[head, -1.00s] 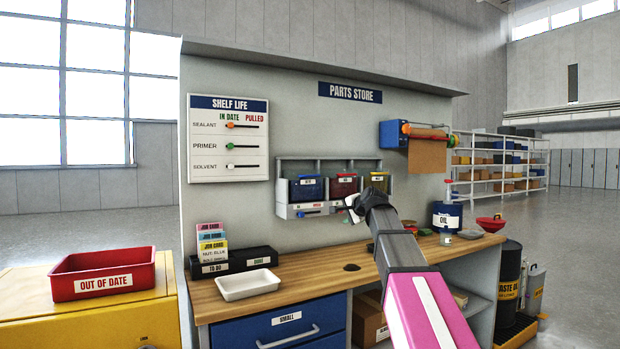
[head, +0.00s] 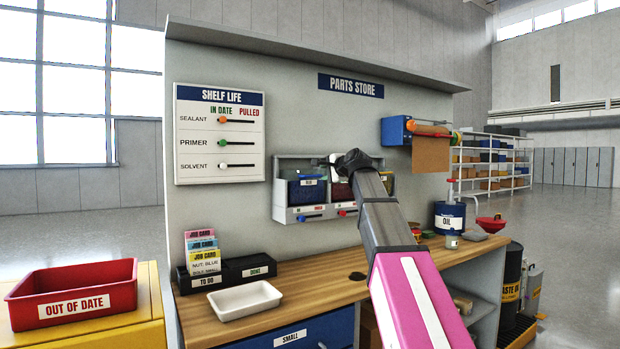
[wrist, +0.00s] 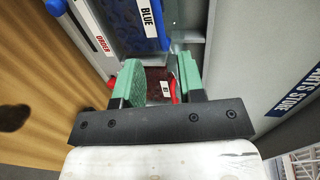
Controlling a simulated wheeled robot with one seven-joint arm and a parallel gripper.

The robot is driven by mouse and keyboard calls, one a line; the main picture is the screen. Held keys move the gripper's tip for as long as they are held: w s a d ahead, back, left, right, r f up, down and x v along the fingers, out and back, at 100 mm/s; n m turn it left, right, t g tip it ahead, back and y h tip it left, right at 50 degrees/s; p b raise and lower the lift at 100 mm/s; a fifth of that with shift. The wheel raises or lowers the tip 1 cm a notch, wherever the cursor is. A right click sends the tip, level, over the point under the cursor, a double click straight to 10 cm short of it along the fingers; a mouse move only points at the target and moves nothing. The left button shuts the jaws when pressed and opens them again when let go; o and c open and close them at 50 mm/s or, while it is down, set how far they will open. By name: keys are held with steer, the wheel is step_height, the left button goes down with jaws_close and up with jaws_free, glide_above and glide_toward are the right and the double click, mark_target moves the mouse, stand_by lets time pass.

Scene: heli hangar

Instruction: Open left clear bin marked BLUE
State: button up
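The left bin (head: 307,190), with blue contents and a small label, sits in the grey wall rack. Its BLUE label (wrist: 150,18) is readable in the wrist view, where the blue bin (wrist: 122,22) is at the top, beyond my fingers. My gripper (head: 332,161) is in front of the rack's upper part, near the left and middle bins, and partly hides the red middle bin. In the wrist view its two green fingers (wrist: 158,80) are apart, with a dark red labelled surface visible through the gap. I see nothing held. Contact with the rack cannot be told.
The rack (head: 288,217) has a lower rail with a blue slider (head: 311,218) and a red one (head: 346,212). The yellow bin (head: 388,183) is at right. Below are a white tray (head: 246,300) and job card box (head: 232,270) on the wooden bench (head: 330,270).

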mark_target(313, 176)
steer(key=x, duration=1)
steer(key=shift+w+f, duration=0.15)
jaws_close()
